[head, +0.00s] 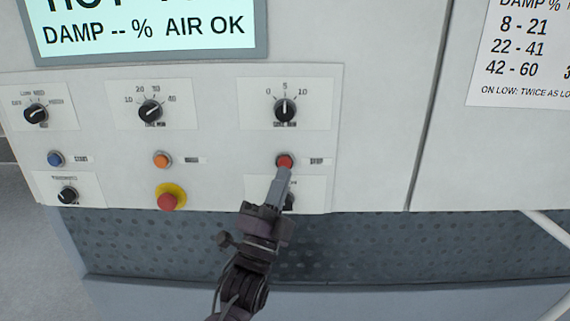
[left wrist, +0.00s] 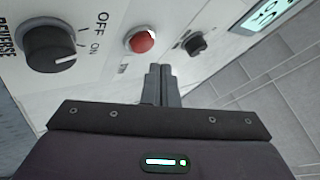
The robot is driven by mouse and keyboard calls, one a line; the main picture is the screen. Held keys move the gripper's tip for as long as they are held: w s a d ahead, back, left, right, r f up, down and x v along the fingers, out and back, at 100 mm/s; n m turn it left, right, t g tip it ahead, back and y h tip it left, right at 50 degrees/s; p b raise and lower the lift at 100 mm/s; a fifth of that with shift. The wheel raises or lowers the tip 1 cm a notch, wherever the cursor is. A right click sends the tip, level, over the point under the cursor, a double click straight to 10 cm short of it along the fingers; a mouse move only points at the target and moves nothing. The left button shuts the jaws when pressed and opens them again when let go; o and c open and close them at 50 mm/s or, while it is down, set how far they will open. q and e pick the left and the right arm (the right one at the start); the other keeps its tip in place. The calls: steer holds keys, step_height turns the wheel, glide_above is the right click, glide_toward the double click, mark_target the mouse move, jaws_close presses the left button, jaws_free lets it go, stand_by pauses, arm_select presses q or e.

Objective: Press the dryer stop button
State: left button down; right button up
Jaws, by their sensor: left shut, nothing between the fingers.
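The red stop button (head: 285,160) sits on the white panel, left of a label reading STOP. A red button also shows in the left wrist view (left wrist: 141,40), just above and left of the fingertips. My left gripper (head: 283,174) is shut and empty, its fingers pointing up the panel. In the head view its tips lie just below the stop button and overlap its lower edge. In the left wrist view the closed tips (left wrist: 160,70) appear close to the button; I cannot tell whether they touch it. My right gripper is not in view.
A blue start button (head: 55,158), an orange button (head: 162,160) and a red emergency knob on yellow (head: 167,199) are to the left. A timer dial (head: 285,109) is above. A black knob (head: 290,202) is partly hidden behind my gripper. A perforated dark panel (head: 150,245) lies below.

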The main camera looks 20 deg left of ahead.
arm_select(q)
steer(key=shift+s+d, duration=0.2)
steer(key=shift+s, duration=0.5)
steer(key=shift+s+d, duration=0.2)
steer(key=shift+s, duration=0.45)
steer(key=shift+s+d, duration=0.2)
steer(key=shift+s, duration=0.5)
